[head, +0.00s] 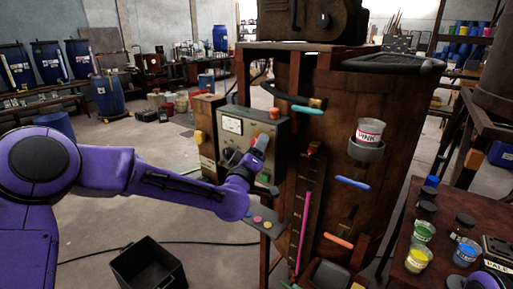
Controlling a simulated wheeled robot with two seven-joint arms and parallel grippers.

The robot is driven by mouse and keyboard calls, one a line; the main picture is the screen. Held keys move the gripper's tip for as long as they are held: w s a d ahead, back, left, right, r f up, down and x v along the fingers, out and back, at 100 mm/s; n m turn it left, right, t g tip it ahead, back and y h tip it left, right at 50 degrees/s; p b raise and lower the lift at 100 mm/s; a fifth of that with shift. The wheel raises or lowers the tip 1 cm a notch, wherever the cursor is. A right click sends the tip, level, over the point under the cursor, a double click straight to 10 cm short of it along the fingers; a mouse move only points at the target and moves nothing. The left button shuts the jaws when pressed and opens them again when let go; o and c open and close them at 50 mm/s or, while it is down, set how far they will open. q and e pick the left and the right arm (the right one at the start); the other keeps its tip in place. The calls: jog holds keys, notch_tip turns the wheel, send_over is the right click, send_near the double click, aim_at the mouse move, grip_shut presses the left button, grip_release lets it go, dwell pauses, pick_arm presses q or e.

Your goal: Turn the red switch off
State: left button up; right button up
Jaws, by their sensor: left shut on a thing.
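A grey-green control box (232,147) with a white dial is fixed to the left side of the large brown vat (385,110). A red switch (262,139) sits on the box's front, at the tips of my left gripper (258,148). The gripper is shut on it, and the fingers and wrist hide part of it. I cannot tell the switch's setting. A smaller orange-red knob (274,113) is higher on the box.
A small ledge with coloured buttons (262,222) is below the box. Coloured handles stick out from the vat, and a cup marked PINK (369,131) stands in a holder. Jars stand on the brown table (399,276) at right. A black bin (147,265) is on the floor.

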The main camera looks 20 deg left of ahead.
pick_arm(q)
jog(key=shift+r+n+g+y+p, duration=0.1)
jog(key=shift+n+g+y+p, duration=0.4)
jog(key=shift+n, duration=1.45)
jog(key=shift+r+n+g+y+p, duration=0.15)
jog(key=shift+n+g+p, duration=0.5)
jog(key=shift+n, duration=1.3)
jog(key=shift+f+y, duration=0.1)
jog(key=shift+y, duration=0.15)
jog(key=o, duration=1)
jog(key=shift+o, duration=0.2)
jog(key=s+b, duration=0.3)
jog(key=s, duration=0.7)
jog(key=shift+s+d+b, duration=0.25)
jog(key=shift+s+b, duration=0.05)
jog(key=shift+b, duration=0.05)
